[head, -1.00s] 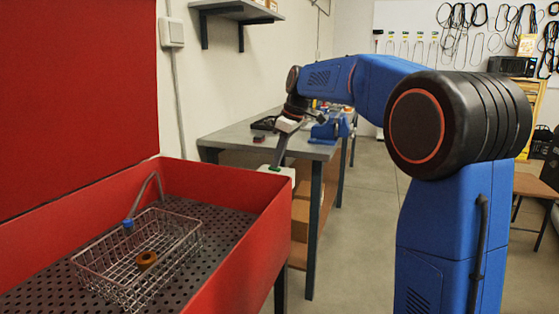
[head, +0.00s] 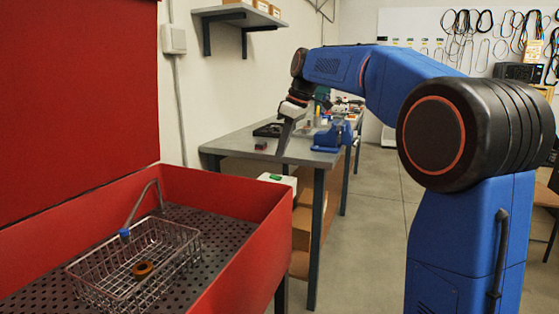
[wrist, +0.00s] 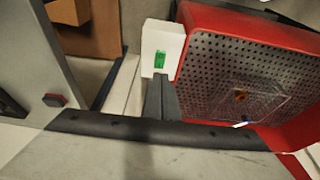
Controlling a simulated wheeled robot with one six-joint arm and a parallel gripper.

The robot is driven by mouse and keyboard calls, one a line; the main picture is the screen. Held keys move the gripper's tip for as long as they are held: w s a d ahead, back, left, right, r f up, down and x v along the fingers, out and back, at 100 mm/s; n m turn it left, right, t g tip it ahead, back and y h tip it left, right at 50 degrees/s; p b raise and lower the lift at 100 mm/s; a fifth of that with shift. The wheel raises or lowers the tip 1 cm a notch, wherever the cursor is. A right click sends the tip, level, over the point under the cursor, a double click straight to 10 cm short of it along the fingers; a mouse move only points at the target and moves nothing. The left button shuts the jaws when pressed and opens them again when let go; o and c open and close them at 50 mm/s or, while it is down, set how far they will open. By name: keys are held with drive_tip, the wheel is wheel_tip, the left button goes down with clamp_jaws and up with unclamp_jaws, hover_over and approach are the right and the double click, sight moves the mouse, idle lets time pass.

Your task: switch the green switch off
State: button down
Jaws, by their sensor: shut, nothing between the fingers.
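The green switch (head: 275,177) sits on a white box (head: 290,182) at the right end of the red basin, near its outer wall. In the wrist view the green switch (wrist: 160,59) shows clearly on the white box's face (wrist: 174,43). I cannot tell its on or off position. My gripper (head: 279,154) is shut and empty, pointing down, a little above the switch and apart from it in the head view. In the wrist view the dark fingers of my gripper (wrist: 159,80) point toward the switch, just below it in the picture.
The red basin (head: 240,255) holds a wire basket (head: 185,262) with a brown ring (head: 142,268) in it. A grey workbench (head: 232,144) with a blue vise (head: 330,138) stands behind my gripper. Cardboard boxes (head: 302,220) are under the bench. Open floor lies to the right.

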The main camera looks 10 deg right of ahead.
drive_tip(key=d+v, duration=0.1)
drive_tip(key=v, duration=0.6)
drive_tip(key=shift+s, duration=0.45)
drive_tip(key=shift+f, duration=0.1)
drive_tip(key=s+d+f+m+t+h, duration=0.1)
drive_tip(key=s+f+m, duration=0.2)
drive_tip(key=s+f, duration=0.55)
drive_tip(key=s+d+f+m+h, duration=0.1)
drive_tip(key=s+f+m, duration=0.2)
drive_tip(key=s, duration=1)
drive_tip(key=s+d+f+m, duration=0.1)
drive_tip(key=s+f+m, duration=0.1)
drive_tip(key=s+f, duration=0.6)
drive_tip(key=s+d+f+m+t+h, duration=0.1)
drive_tip(key=s+f+m, duration=0.1)
drive_tip(key=s+f, duration=0.7)
drive_tip(key=shift+s+d+f+m+t, duration=0.3)
drive_tip(key=shift+s+d+f+m, duration=0.1)
drive_tip(key=shift+f, duration=0.55)
